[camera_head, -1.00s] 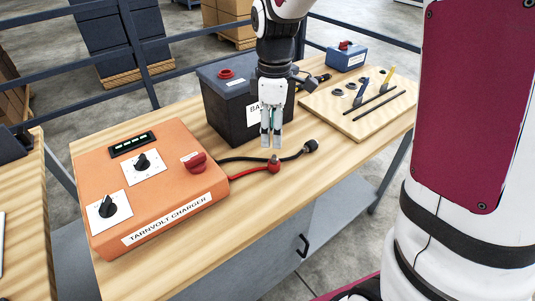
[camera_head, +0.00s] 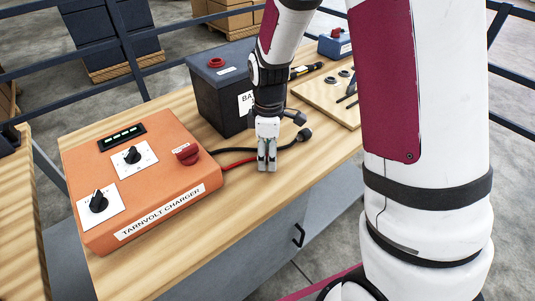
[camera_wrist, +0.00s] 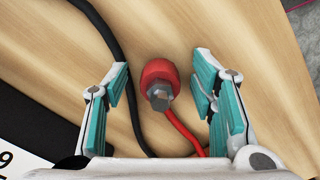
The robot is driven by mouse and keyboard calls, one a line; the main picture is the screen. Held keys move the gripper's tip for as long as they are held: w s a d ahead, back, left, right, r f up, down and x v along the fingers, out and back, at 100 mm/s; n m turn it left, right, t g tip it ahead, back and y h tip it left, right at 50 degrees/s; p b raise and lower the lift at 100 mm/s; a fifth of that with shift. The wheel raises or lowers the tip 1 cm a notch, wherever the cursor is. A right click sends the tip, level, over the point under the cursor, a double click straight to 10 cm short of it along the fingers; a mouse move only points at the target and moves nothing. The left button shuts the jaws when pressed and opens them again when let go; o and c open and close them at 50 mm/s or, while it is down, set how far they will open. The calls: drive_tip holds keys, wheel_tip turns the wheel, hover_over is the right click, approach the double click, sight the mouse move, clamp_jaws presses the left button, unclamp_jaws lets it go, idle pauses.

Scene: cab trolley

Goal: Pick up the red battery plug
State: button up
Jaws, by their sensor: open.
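The red battery plug (camera_wrist: 159,75) has a round red body and a grey metal tip, and it lies on the wooden bench top. Its red cable (camera_wrist: 185,135) runs from it; in the head view the red cable (camera_head: 236,162) leads to the orange charger. My gripper (camera_wrist: 159,95) is open, with its teal-padded fingers on either side of the plug and visible gaps to both. In the head view my gripper (camera_head: 267,168) points down at the bench and hides the plug.
The orange Tarnvolt charger (camera_head: 150,185) stands at left. A black plug (camera_head: 305,134) on a black cable lies just beyond my gripper; the cable (camera_wrist: 122,65) passes close beside my finger. A dark battery (camera_head: 222,95) stands behind. A tool board (camera_head: 318,98) is at right. Bench front is clear.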

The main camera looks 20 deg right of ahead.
clamp_jaws()
drive_tip(key=shift+r, duration=0.1)
drive_tip(key=shift+r, duration=0.45)
drive_tip(key=r, duration=0.2)
drive_tip(key=shift+s+a+r, duration=0.15)
drive_tip(key=shift+s+r, duration=0.2)
drive_tip(key=shift+s, duration=0.05)
drive_tip(key=s+a, duration=0.2)
drive_tip(key=s, duration=0.5)
drive_tip(key=s+a+r, duration=0.1)
drive_tip(key=s+a, duration=0.1)
drive_tip(key=s, duration=0.5)
drive_tip(key=shift+s+a+r+p, duration=0.15)
drive_tip(key=shift+s+a+p, duration=0.05)
drive_tip(key=shift+a+p, duration=0.15)
